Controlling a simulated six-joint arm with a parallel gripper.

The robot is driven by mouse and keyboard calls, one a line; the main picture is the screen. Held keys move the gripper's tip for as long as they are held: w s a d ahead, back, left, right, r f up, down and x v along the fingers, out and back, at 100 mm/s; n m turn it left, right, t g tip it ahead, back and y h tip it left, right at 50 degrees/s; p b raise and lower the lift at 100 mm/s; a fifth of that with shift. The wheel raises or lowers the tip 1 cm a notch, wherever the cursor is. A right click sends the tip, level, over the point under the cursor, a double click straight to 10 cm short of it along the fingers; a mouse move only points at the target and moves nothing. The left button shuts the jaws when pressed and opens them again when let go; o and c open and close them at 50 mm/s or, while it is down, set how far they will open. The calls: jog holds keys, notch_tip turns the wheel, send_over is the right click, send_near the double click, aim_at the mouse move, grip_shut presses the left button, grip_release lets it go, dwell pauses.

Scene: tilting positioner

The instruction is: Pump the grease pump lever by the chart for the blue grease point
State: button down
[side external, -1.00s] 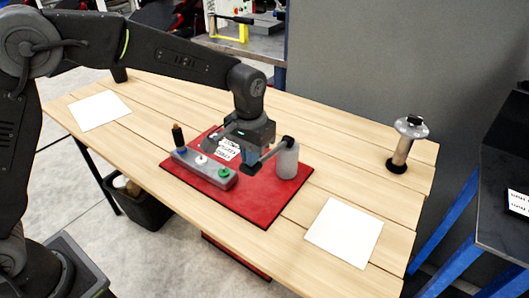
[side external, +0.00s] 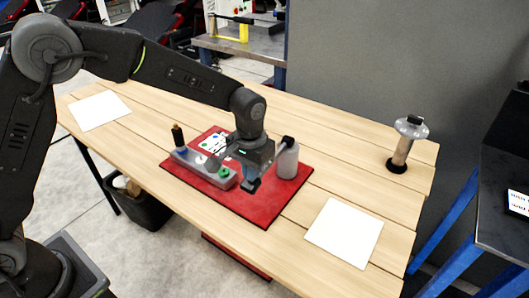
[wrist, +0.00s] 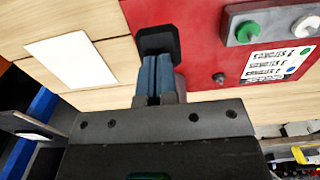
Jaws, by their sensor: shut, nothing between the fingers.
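The grease pump is a grey cylinder (side external: 287,163) on a red base plate (side external: 262,212), with a black pivot at its top. Its lever (side external: 280,149) slants down from there towards my gripper. My gripper (side external: 250,182) is shut and low, left of the cylinder. In the wrist view its blue fingertips (wrist: 157,75) are together against or just above a black pad (wrist: 158,40), apparently the lever's end; contact is unclear. A grey block carries the blue grease point (side external: 182,151), with a dark upright fitting (side external: 178,136) there. The chart (wrist: 275,65) has coloured dots; its text is unreadable.
The block's green point (side external: 224,172) is close left of my gripper. White sheets lie at the table's left (side external: 100,111) and front right (side external: 344,232).

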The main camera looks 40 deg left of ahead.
notch_tip(320, 180, up, 15)
jog(key=shift+f, duration=0.2)
dwell(1.0)
dwell(0.5)
notch_tip(320, 180, down, 6)
jog(key=shift+f, duration=0.25)
dwell(0.4)
dwell(1.8)
notch_tip(320, 180, up, 6)
jog(key=shift+r, duration=0.25)
dwell(2.9)
